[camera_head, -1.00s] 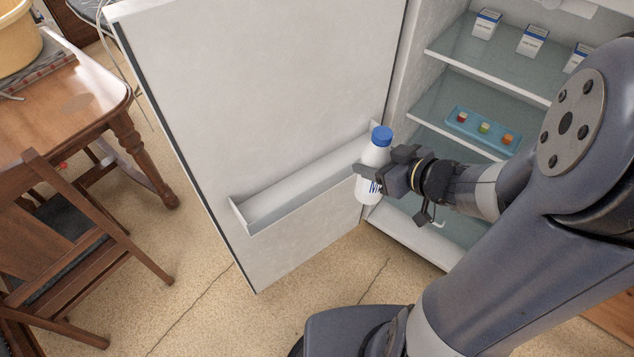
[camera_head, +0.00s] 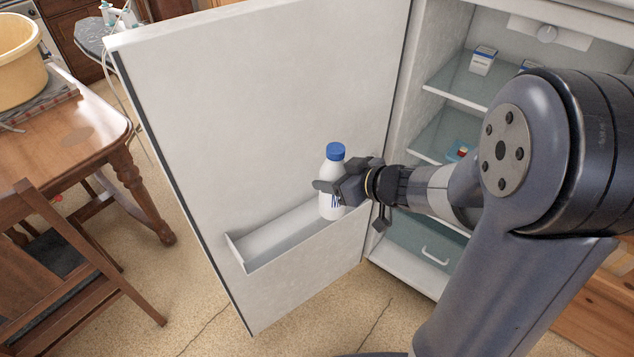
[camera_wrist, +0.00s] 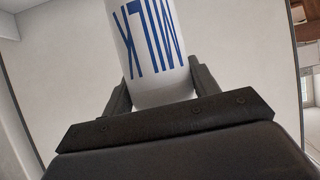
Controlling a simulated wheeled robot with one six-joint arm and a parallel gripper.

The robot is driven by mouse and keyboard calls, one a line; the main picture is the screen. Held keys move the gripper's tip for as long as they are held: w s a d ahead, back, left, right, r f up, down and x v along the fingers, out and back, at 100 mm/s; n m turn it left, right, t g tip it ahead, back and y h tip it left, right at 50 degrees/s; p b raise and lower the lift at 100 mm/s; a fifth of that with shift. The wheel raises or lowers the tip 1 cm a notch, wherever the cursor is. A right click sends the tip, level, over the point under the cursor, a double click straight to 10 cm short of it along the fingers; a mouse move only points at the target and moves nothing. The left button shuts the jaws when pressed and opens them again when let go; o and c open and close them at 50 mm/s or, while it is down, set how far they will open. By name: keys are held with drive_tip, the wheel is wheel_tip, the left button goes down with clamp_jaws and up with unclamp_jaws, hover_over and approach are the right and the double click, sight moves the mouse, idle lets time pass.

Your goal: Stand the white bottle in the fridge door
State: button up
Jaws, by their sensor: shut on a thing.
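The white bottle (camera_head: 331,176) with a blue cap is upright in the head view, at the right part of the fridge door's shelf. My gripper (camera_head: 335,188) is shut on its middle, coming from the right. The bottle's lower end is at the door shelf (camera_head: 290,247), behind its front wall; I cannot tell whether it touches the shelf floor. In the wrist view the bottle (camera_wrist: 150,50) shows blue MILK lettering between my gripper's two fingers (camera_wrist: 158,85). The open fridge door (camera_head: 240,110) stands behind the bottle.
The fridge interior at right has glass shelves (camera_head: 465,85) with small white boxes (camera_head: 483,61) and a drawer below. My arm covers part of it. A wooden table (camera_head: 75,125) and chair (camera_head: 70,265) stand at left. The left part of the door shelf is empty.

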drive_tip(key=w+a, duration=0.2)
drive_tip(key=w, duration=0.1)
drive_tip(key=w+a+f, duration=0.1)
drive_tip(key=w, duration=0.1)
drive_tip(key=shift+a+b, duration=0.35)
wheel_tip(320, 180, down, 6)
drive_tip(key=b, duration=0.2)
drive_tip(key=shift+w+b, duration=0.1)
drive_tip(key=shift+b, duration=0.25)
drive_tip(key=shift+f, duration=0.15)
drive_tip(key=o, duration=1.4)
